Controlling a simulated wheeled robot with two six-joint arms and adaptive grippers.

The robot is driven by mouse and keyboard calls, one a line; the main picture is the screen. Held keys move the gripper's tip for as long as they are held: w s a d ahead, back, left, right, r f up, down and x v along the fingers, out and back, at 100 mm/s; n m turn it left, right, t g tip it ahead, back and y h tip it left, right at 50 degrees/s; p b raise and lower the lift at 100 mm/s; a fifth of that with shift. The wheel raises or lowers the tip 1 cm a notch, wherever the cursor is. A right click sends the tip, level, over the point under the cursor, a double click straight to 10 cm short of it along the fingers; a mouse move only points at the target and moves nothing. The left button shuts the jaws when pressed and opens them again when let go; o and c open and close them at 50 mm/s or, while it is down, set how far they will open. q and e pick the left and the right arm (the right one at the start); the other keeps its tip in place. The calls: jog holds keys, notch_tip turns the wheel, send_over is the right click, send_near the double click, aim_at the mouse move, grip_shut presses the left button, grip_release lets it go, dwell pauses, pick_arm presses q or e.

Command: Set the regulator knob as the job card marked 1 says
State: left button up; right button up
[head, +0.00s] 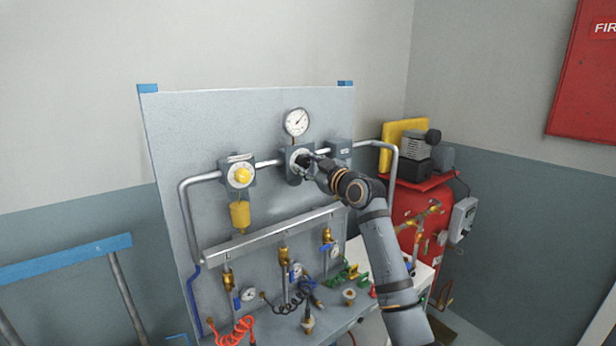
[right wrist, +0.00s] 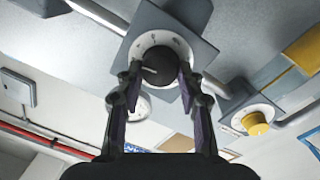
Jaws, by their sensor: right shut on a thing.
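The regulator is a grey block (head: 290,176) on the upright panel, below a round white gauge (head: 297,121). In the right wrist view its black knob (right wrist: 160,66) sits on a white dial ring (right wrist: 158,38), with a light pointer line toward the lower left. My right gripper (right wrist: 158,77) has a finger on each side of the knob and is shut on it. In the head view the gripper (head: 305,161) covers most of the knob. The dial marks are too small to read. I cannot make out the job card marked 1. My left gripper is not in view.
A yellow knob (head: 241,175) with a yellow bowl (head: 240,214) is left of the regulator. A manifold bar (head: 270,231) with brass valves and hoses runs below. A red compressor tank (head: 408,205) stands at the right.

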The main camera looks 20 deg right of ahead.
jog(key=n+b, duration=0.2)
jog(key=n, duration=0.1)
jog(key=n+b, duration=0.1)
jog(key=b, duration=0.1)
jog(key=shift+f+n, duration=0.3)
jog(key=shift+n, duration=0.1)
jog(key=shift+n+y+b, duration=0.3)
jog(key=shift+n+b, duration=0.95)
jog(key=shift+n, duration=0.85)
jog(key=shift+r, duration=0.1)
jog(key=o, duration=1.2)
jog(key=v, duration=1.2)
jog(key=shift+a, duration=0.1)
